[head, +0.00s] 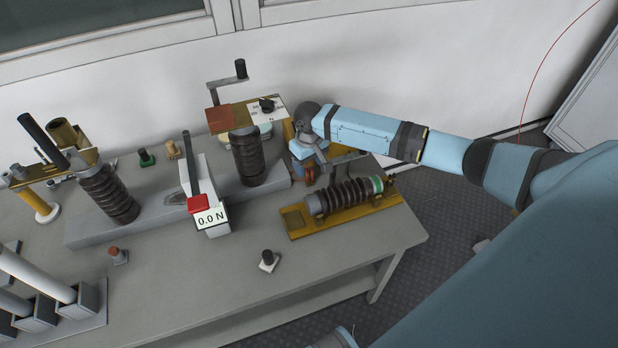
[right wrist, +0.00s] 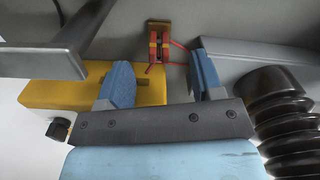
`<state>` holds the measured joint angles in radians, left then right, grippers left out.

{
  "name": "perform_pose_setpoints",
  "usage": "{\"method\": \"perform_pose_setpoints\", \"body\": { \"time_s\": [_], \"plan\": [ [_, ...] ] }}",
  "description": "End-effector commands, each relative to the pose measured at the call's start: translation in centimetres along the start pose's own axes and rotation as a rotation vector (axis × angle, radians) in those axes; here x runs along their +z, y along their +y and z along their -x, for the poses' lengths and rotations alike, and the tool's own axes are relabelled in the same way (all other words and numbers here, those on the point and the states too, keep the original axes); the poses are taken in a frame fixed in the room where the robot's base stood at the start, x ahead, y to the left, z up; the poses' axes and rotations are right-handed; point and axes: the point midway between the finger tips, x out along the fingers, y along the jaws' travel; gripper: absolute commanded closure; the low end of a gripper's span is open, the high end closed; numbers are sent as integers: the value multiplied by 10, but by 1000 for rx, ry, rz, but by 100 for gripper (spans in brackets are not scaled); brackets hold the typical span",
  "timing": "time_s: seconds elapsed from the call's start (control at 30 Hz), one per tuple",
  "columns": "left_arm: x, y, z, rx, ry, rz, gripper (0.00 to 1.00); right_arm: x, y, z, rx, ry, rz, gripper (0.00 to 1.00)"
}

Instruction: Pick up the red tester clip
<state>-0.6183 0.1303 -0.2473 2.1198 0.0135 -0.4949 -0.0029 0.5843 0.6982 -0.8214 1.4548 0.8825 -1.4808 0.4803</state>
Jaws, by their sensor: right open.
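The red tester clip (right wrist: 158,46) shows in the right wrist view, on the grey bench surface beside a yellow box, with a thin red wire around it. It lies just beyond and between the tips of my right gripper (right wrist: 160,72), whose two blue fingers are spread apart with nothing between them. In the head view my right gripper (head: 312,158) is at the far right end of the bench. A small reddish thing (head: 309,176) shows there beside it, perhaps the clip, partly hidden. My left gripper is not in view.
The yellow box (right wrist: 45,88) stands left of the clip, with a grey bar (right wrist: 45,62) nearby. A dark ribbed insulator (right wrist: 285,120) stands at right. In the head view, a ribbed fuse on a yellow base (head: 293,220) lies in front of my gripper. The bench front (head: 210,300) is mostly clear.

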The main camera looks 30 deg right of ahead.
Motion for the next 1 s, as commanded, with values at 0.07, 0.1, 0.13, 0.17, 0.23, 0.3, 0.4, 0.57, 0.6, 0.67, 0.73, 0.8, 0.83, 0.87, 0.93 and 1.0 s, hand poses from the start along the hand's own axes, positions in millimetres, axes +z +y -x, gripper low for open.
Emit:
{"method": "perform_pose_setpoints", "body": {
  "time_s": [0.07,0.1,0.13,0.17,0.23,0.3,0.4,0.57,0.6,0.67,0.73,0.8,0.83,0.87,0.93,1.0],
  "plan": [
    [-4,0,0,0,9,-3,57,0,0,-6,0,0,0,39],
    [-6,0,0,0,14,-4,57,0,0,-8,0,1,0,39],
    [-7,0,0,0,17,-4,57,0,0,-9,0,1,0,39],
    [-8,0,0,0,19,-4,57,0,0,-11,0,1,0,39],
    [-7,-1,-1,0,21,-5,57,0,0,-16,0,0,1,39],
    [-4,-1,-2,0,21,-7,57,1,1,-26,1,-1,0,39],
    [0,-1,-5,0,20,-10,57,2,1,-42,1,-1,0,39],
    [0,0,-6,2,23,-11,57,1,1,-59,0,0,1,39],
    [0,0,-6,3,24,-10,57,1,1,-60,0,1,1,39],
    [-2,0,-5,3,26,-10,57,1,1,-60,0,1,1,39],
    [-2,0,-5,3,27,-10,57,1,1,-59,0,1,1,39],
    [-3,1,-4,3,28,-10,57,1,1,-59,0,1,1,46],
    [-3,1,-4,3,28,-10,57,1,1,-59,0,1,1,53],
    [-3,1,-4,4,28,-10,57,1,1,-59,0,1,1,60],
    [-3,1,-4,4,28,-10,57,1,1,-59,0,1,1,76],
    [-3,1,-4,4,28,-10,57,1,1,-59,0,1,1,92]
  ]
}}
